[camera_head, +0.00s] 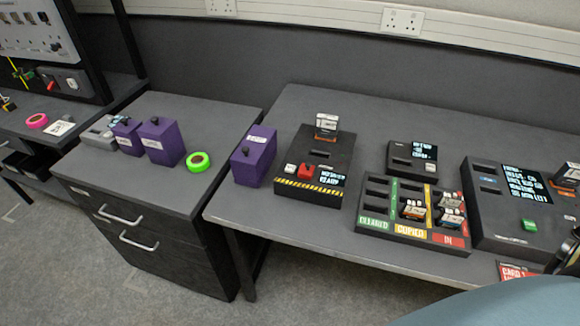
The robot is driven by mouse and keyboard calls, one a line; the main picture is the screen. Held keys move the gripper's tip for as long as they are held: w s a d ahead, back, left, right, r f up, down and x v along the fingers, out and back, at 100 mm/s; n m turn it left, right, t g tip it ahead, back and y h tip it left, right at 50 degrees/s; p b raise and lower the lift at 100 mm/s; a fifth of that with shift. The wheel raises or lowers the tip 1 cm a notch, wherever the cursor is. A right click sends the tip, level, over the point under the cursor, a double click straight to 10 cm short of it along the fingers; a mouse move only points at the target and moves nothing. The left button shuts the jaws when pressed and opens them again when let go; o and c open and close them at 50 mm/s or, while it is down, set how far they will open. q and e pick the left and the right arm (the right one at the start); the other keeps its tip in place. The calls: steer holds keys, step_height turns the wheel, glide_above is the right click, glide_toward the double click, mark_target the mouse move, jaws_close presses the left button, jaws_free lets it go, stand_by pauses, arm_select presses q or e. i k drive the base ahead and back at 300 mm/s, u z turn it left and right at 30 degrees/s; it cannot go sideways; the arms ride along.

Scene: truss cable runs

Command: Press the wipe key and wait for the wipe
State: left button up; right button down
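A black box with a yellow-and-black striped front edge (306,192) stands on the long grey bench. It carries a red key (306,170) and a small lit screen (331,178), whose text is too small to read surely. A white-and-orange card (326,126) stands upright in the slot at its back. Nothing touches the red key. My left gripper is not in view. A dark part at the right edge (567,252), by my pale blue arm, seems to belong to my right gripper; its fingers cannot be made out.
A sorting tray (378,227) marked CLEARED, COPIED and IN holds several cards. Black devices with screens (398,168) (484,214) stand beside and behind it. A purple box (252,158) stands left of the striped box. A gap separates the bench from the drawer cabinet (150,228).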

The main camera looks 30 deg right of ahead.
mark_target(289, 169)
steer(key=k, duration=0.5)
steer(key=u, duration=0.5)
steer(key=i, duration=0.8)
steer(key=z, duration=0.75)
steer(key=i, duration=0.6)
steer(key=z, duration=0.7)
